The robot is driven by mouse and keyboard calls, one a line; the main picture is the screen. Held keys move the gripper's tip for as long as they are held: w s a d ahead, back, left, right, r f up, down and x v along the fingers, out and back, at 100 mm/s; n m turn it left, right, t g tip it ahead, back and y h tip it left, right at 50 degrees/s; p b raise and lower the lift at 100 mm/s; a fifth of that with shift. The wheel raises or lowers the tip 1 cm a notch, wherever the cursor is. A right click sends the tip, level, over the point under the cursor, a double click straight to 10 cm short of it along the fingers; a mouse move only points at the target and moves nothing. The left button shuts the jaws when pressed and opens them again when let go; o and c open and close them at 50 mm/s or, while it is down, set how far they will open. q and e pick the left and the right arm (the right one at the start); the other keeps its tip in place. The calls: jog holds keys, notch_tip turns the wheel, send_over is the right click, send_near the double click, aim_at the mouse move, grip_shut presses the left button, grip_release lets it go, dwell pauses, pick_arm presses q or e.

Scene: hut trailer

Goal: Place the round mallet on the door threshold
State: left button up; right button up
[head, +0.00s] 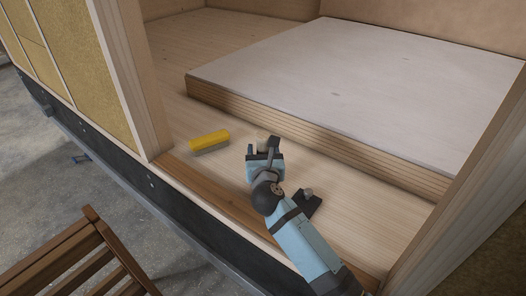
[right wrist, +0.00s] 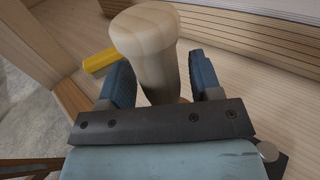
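The round mallet (right wrist: 158,50) is pale wood with a rounded, wide head and a narrower body below. In the right wrist view it stands between the two blue fingers of my right gripper (right wrist: 165,82), with a small gap on each side. My right gripper (head: 263,148) is open around it, low over the hut floor. In the head view the mallet (head: 262,144) is small and mostly hidden by the fingers. The door threshold (head: 205,190) is a darker brown wooden strip along the front floor edge, left of my right forearm. My left gripper is out of view.
A yellow brush (head: 208,138) lies on the floor left of the gripper, near the door post (head: 135,80). A raised white-topped platform (head: 350,80) stands behind. A slatted wooden piece (head: 75,262) is outside at lower left. The threshold strip looks bare.

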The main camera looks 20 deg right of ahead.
jog(key=shift+r, duration=0.25)
jog(key=s+a, duration=0.1)
jog(key=s, duration=0.6)
jog(key=shift+s+a+b, duration=0.2)
jog(key=shift+b, duration=0.1)
jog(key=shift+f, duration=0.1)
